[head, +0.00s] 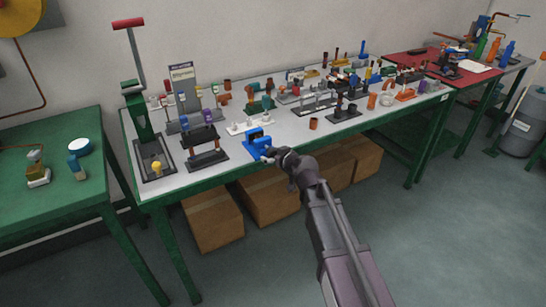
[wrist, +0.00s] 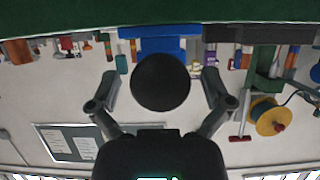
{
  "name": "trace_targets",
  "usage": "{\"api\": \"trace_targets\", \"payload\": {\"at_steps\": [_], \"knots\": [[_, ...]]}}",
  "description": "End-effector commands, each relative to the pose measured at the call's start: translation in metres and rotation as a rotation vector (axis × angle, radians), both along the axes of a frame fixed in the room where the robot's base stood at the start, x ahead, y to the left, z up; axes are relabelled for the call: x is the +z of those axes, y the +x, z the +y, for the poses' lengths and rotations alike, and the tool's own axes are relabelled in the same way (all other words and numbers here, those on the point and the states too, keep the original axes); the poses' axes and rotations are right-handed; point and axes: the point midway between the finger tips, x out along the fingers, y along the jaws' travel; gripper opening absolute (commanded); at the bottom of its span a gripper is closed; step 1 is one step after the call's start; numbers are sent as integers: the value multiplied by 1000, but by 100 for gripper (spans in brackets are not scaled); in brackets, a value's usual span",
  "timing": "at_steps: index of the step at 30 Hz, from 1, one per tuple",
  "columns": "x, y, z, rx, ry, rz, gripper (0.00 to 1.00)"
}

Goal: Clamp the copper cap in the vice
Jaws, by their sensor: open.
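The blue vice (head: 257,141) stands at the front edge of the grey-topped bench in the head view. In the wrist view the blue vice (wrist: 148,46) is at the top middle, beyond my fingers. My gripper (head: 277,156) is just in front of the vice, at its lower right in the head view. In the wrist view my gripper (wrist: 160,88) has its fingers wide apart. A dark round disc (wrist: 160,82) shows between them; I cannot tell what it is. I cannot make out a copper cap in the vice. A copper-brown cup (head: 314,123) stands on the bench to the right.
A green press with a red handle (head: 128,23) and a dark stand (head: 205,158) are left of the vice. White pegs (head: 250,122) stand behind it. Crowded fittings fill the bench's right part. Cardboard boxes (head: 212,218) sit underneath. The floor in front is clear.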

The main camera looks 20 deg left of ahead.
Motion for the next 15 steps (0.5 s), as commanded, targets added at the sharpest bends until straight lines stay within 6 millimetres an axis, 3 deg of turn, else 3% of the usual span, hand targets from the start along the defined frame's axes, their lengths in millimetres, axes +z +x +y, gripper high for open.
{"api": "trace_targets", "payload": {"at_steps": [5, 8, 13, 15], "knots": [[0, 0, 0, 0, 0, 0, 100], [0, 0, 0, 0, 0, 0, 76], [0, 0, 0, 0, 0, 0, 26], [0, 0, 0, 0, 0, 0, 22]]}}
